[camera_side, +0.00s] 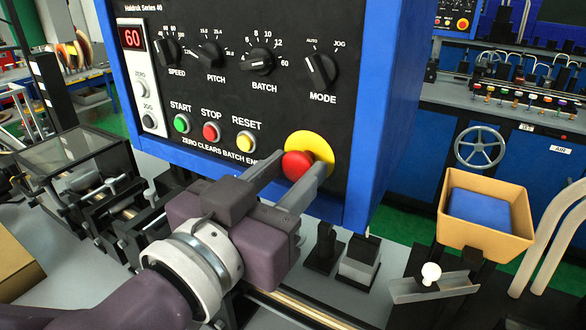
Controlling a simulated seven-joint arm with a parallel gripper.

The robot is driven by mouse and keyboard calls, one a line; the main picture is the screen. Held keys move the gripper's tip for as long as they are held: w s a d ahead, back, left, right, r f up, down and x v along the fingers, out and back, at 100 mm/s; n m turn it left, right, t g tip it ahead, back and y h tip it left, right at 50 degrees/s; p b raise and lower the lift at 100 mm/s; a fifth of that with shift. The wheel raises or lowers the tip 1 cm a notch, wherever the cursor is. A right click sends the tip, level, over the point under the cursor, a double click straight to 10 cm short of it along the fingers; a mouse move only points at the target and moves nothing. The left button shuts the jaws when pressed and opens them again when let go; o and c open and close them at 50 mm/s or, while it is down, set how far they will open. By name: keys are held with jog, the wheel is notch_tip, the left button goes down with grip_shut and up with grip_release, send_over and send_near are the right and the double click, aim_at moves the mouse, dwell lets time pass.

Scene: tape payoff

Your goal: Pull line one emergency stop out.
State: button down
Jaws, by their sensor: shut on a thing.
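The red emergency stop (297,165) is a mushroom button on a yellow disc (318,149) at the lower right of the black control panel face. My gripper (283,186) reaches up to it from below left, with one finger on each side of the red head. The fingers are shut on the head. The fingers partly hide the head's edges and the lower part of the yellow disc. I cannot tell from this view whether the button is pressed in or out.
The panel also carries a green start button (181,123), a red stop button (211,131), a yellow reset button (245,141) and several knobs. A tan bin (484,243) with blue contents stands at the right. Small black fixtures (324,247) stand below the panel.

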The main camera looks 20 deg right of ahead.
jog(key=shift+s+a, duration=0.25)
jog(key=shift+a, duration=0.05)
jog(key=c, duration=0.9)
grip_release()
jog(key=v, duration=0.7)
jog(key=shift+s, duration=0.1)
